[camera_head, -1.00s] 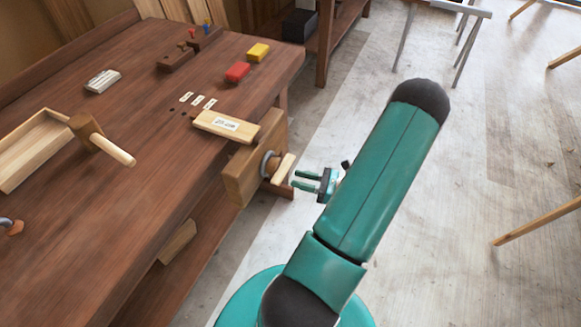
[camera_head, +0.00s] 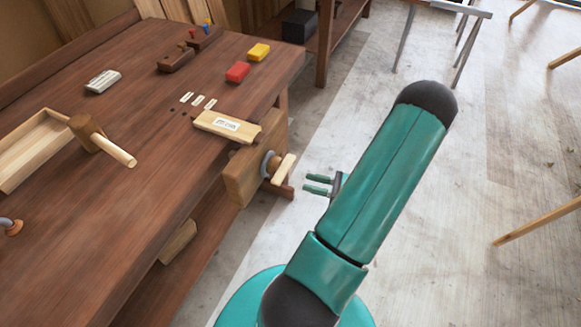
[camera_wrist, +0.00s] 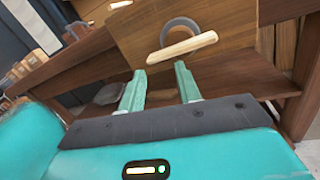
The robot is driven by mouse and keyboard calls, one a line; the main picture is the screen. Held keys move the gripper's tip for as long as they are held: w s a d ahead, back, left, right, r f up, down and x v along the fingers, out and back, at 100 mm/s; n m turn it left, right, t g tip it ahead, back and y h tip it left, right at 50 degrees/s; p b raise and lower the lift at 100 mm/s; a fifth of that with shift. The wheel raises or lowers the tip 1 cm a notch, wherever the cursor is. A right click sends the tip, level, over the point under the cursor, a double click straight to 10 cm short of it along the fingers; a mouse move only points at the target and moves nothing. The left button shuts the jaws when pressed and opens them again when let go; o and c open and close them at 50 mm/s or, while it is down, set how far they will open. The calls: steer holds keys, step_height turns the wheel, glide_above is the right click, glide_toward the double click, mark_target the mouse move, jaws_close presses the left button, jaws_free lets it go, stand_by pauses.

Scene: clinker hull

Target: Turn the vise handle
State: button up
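The vise handle (camera_head: 283,169) is a pale wooden bar on a screw with a grey collar. It sits on the outer face of the wooden vise jaw (camera_head: 240,180) at the bench's right end. In the wrist view the handle (camera_wrist: 180,47) lies slightly tilted, its right end higher, in front of the grey collar (camera_wrist: 181,28). My gripper (camera_head: 317,184) is to the right of the handle, apart from it. In the wrist view my gripper (camera_wrist: 160,80) has its two green fingers spread with nothing between them, below the handle in the picture.
The wooden bench (camera_head: 130,200) fills the left side. The floor (camera_head: 430,240) to the right is largely clear.

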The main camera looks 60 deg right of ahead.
steer(key=v, duration=1.3)
steer(key=shift+s, duration=0.35)
steer(key=shift+d, duration=0.1)
steer(key=w+a+r+n+g+y, duration=0.2)
steer(key=w+a+r+n+g, duration=0.55)
steer(key=w, duration=0.35)
steer(key=w+a+r+n+g+y, duration=0.2)
steer(key=w+a+r+n+g, duration=0.5)
steer(key=w, duration=0.4)
steer(key=a+r+n+h, duration=0.3)
steer(key=a+r+n, duration=0.2)
steer(key=a, duration=0.3)
steer(key=w+a+r+n+t+h, duration=0.1)
steer(key=a+r+n+h, duration=0.2)
steer(key=a+r+n, duration=0.3)
steer(key=a+r+n+t+h, duration=0.1)
steer(key=a+r+n+h, duration=0.2)
steer(key=a+n, duration=0.6)
step_height(320, 180, up, 3)
steer(key=a, duration=0.2)
steer(key=shift+w+a+f, duration=0.2)
steer(key=shift+w+a, duration=0.1)
steer(key=shift+w, duration=0.1)
